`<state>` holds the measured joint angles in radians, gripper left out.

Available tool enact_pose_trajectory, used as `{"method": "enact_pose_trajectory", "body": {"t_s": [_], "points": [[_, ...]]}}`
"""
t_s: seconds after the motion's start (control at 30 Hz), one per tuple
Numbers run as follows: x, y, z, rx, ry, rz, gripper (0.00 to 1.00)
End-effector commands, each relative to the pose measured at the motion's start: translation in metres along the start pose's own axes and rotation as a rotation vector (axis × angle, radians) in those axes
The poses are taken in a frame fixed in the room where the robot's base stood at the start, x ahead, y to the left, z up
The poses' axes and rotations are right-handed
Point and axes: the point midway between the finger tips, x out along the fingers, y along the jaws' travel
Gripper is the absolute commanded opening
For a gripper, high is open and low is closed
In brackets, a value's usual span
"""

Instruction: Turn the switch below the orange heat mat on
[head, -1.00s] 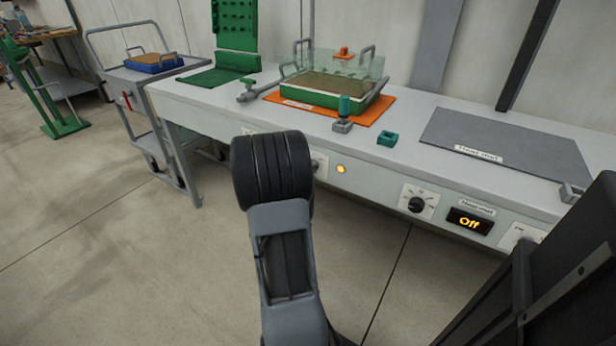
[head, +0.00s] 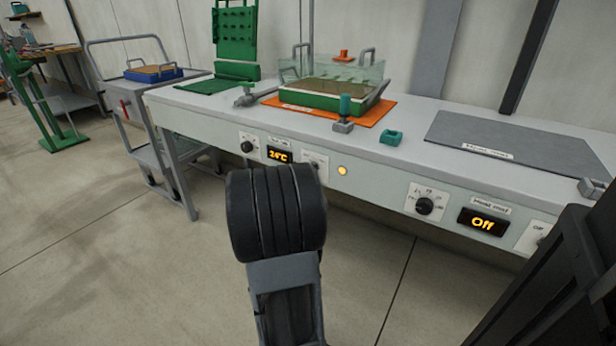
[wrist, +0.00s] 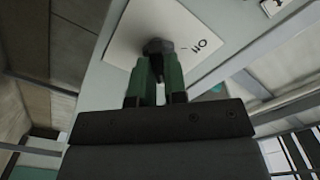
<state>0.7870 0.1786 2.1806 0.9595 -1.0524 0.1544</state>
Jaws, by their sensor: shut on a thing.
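The orange heat mat (head: 386,112) lies on the bench under a green tray with a clear cover. On the bench front below it are a lit 24°C display (head: 280,156), a switch plate (head: 320,158) partly behind my arm, and a glowing amber lamp (head: 342,171). In the wrist view, my gripper (wrist: 158,70) has its green fingers shut on the dark switch knob (wrist: 155,46). The white plate (wrist: 120,40) behind it bears a short label beside the knob. The knob's exact pointing direction is hard to tell. In the head view my fingertips are hidden behind my arm.
A second dial (head: 425,206) and a display reading Off (head: 482,222) are farther right on the bench front, below a grey mat (head: 510,150). A trolley (head: 125,80) with a blue tray stands left. The floor before the bench is clear.

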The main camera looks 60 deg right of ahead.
Motion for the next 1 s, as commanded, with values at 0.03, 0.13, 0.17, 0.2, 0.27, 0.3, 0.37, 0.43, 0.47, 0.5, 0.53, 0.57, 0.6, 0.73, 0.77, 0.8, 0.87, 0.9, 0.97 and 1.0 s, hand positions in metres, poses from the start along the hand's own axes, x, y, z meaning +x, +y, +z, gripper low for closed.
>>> {"method": "enact_pose_trajectory", "body": {"t_s": [0.03, 0.13, 0.17, 0.2, 0.27, 0.3, 0.37, 0.43, 0.47, 0.5, 0.53, 0.57, 0.6, 0.73, 0.77, 0.8, 0.87, 0.9, 0.97, 1.0], "points": [[0.0000, 0.0008, 0.0006, 0.011, 0.000, 0.000, 0.00], [0.0000, 0.0005, 0.0002, 0.024, 0.001, 0.000, 0.00], [0.0000, 0.0004, 0.0001, 0.027, 0.001, 0.000, 0.00], [0.0000, 0.0003, 0.0000, 0.029, 0.001, 0.000, 0.00], [0.0000, 0.0002, -0.0002, 0.032, 0.001, 0.000, 0.00], [0.0000, 0.0001, -0.0002, 0.033, 0.001, 0.000, 0.00], [0.0000, 0.0001, -0.0003, 0.034, 0.001, 0.000, 0.00], [0.0000, 0.0000, -0.0003, 0.034, 0.001, 0.001, 0.00], [0.0000, 0.0001, -0.0003, 0.034, 0.000, 0.001, 0.00], [0.0000, 0.0001, -0.0003, 0.034, 0.000, 0.001, 0.00], [0.0000, 0.0001, -0.0003, 0.034, 0.000, 0.001, 0.00], [0.0000, 0.0001, -0.0003, 0.034, 0.000, 0.001, 0.00], [0.0000, 0.0001, -0.0003, 0.034, 0.000, 0.001, 0.00], [0.0000, 0.0000, -0.0002, 0.033, 0.000, 0.000, 0.25], [0.0000, 0.0000, -0.0002, 0.033, 0.000, 0.000, 0.28], [0.0000, 0.0000, -0.0002, 0.032, 0.000, 0.000, 0.32], [0.0000, 0.0001, -0.0001, 0.032, 0.000, 0.000, 0.38], [0.0000, 0.0001, -0.0001, 0.032, 0.000, 0.000, 0.38], [0.0000, 0.0001, -0.0001, 0.031, 0.000, 0.000, 0.38], [0.0000, 0.0001, -0.0001, 0.031, 0.000, 0.000, 0.38]]}}
